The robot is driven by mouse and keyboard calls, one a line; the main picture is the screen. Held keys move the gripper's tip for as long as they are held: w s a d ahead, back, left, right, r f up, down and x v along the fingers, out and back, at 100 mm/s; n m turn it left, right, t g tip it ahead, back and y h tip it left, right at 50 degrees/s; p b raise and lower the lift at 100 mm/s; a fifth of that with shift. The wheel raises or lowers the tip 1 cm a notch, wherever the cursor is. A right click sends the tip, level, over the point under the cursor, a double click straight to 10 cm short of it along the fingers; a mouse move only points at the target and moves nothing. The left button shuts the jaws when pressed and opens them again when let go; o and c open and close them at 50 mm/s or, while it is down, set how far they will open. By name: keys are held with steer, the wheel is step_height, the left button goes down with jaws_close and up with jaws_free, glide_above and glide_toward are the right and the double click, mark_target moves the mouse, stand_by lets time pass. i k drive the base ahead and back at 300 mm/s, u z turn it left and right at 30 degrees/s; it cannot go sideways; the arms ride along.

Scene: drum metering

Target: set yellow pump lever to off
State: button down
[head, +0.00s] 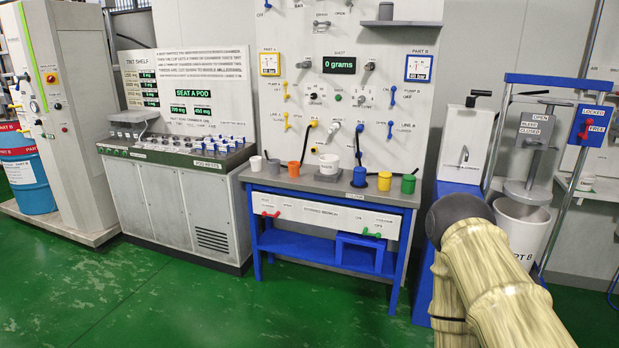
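The yellow pump lever (286,90) is on the left side of the white metering panel (400,140), beside the small "PUMP A" label and below the "PART A" gauge (269,63). Its handle looks near upright; which marking it points to is too small to tell. A second yellow lever (287,122) sits below it, by the "LINE A" label. My arm comes in from the lower right, well away from the yellow levers. My gripper is not visible.
Blue levers (392,96) mirror the yellow ones on the panel's right. Below is a bench (335,191) with several coloured cups and a white cup (329,165). A blue-framed press (545,130) and white bucket (522,228) stand right. Green floor before the bench is clear.

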mark_target(285, 83)
steer(key=u, duration=0.2)
steer(key=i, duration=1.8)
steer(key=u, duration=0.2)
